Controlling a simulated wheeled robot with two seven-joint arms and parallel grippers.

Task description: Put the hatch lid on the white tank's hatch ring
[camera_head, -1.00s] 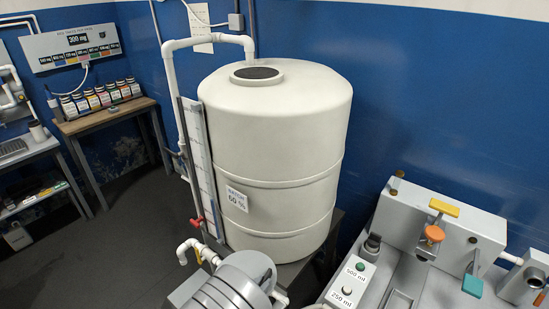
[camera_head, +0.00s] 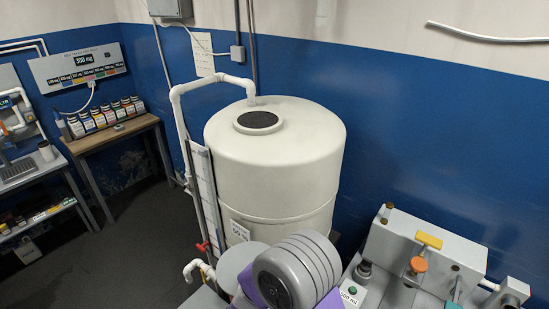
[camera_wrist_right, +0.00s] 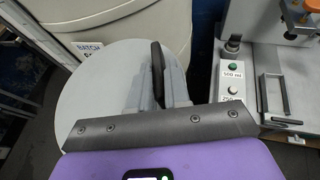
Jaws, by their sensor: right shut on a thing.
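The white tank (camera_head: 275,165) stands in the middle of the head view. Its hatch ring (camera_head: 258,131) is on top, around a dark round opening, with no lid on it. In the right wrist view my right gripper (camera_wrist_right: 158,82) is shut on a dark, thin piece (camera_wrist_right: 157,60), seen edge-on, which looks like the hatch lid. The held piece stands upright between the two grey fingers. In the head view my right arm is low, in front of the tank and below the ring; its fingers and the lid are hidden there. My left gripper is not in view.
A white pipe (camera_head: 178,120) rises left of the tank and bends over to its top. A round grey top (camera_head: 238,257) stands in front of the tank. A grey machine (camera_head: 420,250) with coloured knobs is at right. A bench with bottles (camera_head: 103,115) is at left.

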